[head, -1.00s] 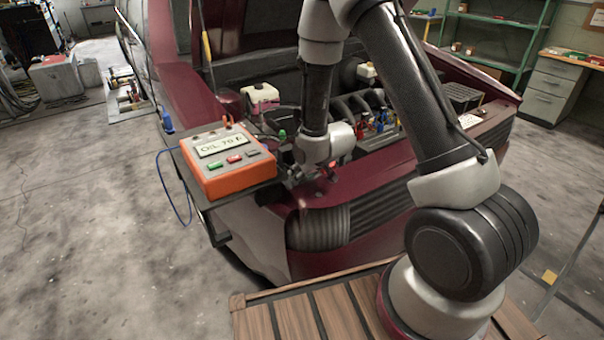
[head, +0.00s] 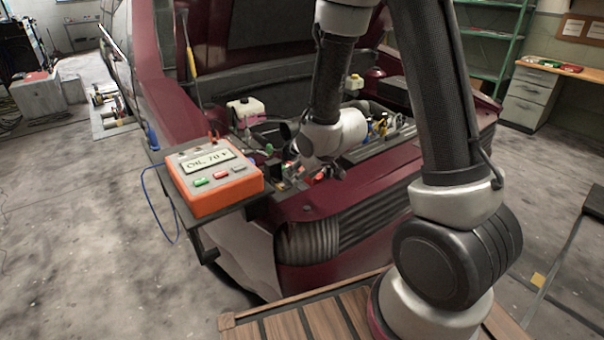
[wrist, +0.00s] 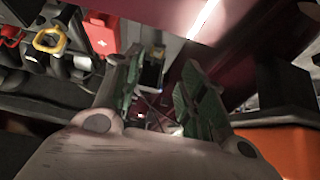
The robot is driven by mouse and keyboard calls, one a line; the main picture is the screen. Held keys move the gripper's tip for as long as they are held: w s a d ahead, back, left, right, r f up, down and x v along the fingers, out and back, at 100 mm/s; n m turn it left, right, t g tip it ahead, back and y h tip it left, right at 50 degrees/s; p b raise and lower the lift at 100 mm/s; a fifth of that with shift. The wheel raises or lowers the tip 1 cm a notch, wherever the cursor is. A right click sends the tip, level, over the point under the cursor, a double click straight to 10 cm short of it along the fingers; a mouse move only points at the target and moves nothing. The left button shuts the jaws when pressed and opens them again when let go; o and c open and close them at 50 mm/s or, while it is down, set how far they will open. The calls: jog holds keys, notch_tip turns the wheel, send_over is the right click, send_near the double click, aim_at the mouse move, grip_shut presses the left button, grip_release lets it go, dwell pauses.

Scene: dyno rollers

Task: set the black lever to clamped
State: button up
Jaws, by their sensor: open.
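My gripper (wrist: 160,78) is open, its two green-padded fingers spread apart in the wrist view. In the head view my gripper (head: 304,176) is low at the front edge of the engine bay, right of the orange box. A small dark upright piece (wrist: 151,76) shows between the fingertips, beyond them; I cannot tell for sure whether it is the black lever. Nothing is visibly held. In the head view the wrist and fingers hide much of that spot, and the lever's position cannot be read.
An orange meter box (head: 214,178) sits on a side shelf, close left of my gripper. The maroon car front (head: 330,207) lies below. A red part (wrist: 99,34) and a yellow ring handle (wrist: 50,39) show in the wrist view. A white-capped reservoir (head: 243,110) stands behind.

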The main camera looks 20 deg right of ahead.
jog(key=shift+f, duration=0.25)
jog(key=shift+c, duration=0.4)
jog(key=g, duration=0.2)
send_near(287, 187)
jog(key=w+a, duration=0.1)
jog(key=w, duration=0.1)
jog(key=shift+g+h, duration=0.4)
jog(key=x, duration=0.8)
jog(key=shift+s+d+f, duration=0.15)
jog(key=shift+s+d, duration=0.05)
jog(key=shift+s, duration=0.15)
jog(key=shift+c, duration=0.4)
grip_shut()
